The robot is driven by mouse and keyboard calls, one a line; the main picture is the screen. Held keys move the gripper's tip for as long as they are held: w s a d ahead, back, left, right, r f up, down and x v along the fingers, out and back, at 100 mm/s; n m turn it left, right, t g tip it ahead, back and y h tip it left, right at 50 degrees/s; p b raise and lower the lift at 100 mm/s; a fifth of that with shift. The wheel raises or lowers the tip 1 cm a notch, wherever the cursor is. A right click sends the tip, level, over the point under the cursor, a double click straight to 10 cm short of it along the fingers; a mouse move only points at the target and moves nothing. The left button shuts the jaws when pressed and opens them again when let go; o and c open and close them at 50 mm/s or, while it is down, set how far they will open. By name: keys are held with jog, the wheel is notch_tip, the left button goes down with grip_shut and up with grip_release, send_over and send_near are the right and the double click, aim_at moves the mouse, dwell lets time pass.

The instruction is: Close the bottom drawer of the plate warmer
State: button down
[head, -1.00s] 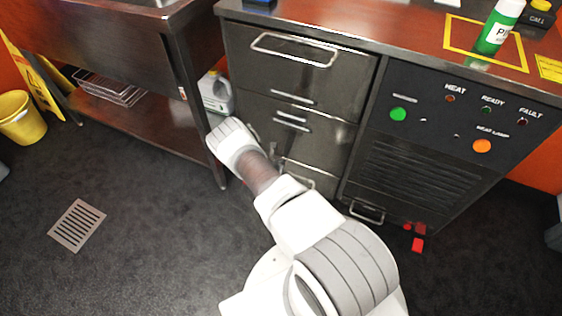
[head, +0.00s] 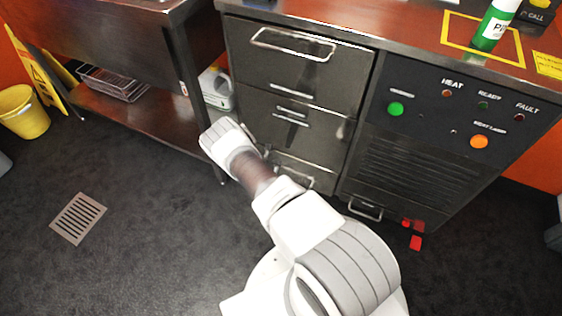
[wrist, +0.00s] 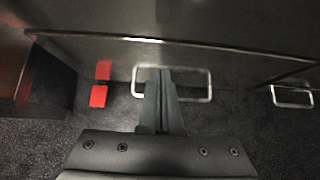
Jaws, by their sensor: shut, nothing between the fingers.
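The plate warmer (head: 310,135) is a dark steel cabinet with a column of drawers on its left side. Its bottom drawer (head: 325,180) is partly hidden behind my arm; how far it stands out is hard to tell. In the wrist view the drawer's wire handle (wrist: 200,70) is in the middle, on a dark front. My gripper (wrist: 160,73) is shut and empty, its fingertips overlapping the handle in the picture. Whether they touch the handle or the front cannot be told. In the head view my wrist hides the fingers.
A second low handle (head: 365,209) is on the right. A steel table (head: 140,110) with a white canister (head: 216,90) stands left. A floor drain (head: 78,218) lies in open floor.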

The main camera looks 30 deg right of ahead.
jog(key=p+v, duration=0.5)
jog(key=v, duration=0.5)
jog(key=shift+a, duration=0.3)
jog(key=shift+s+f, duration=0.1)
jog(key=shift+s, duration=0.05)
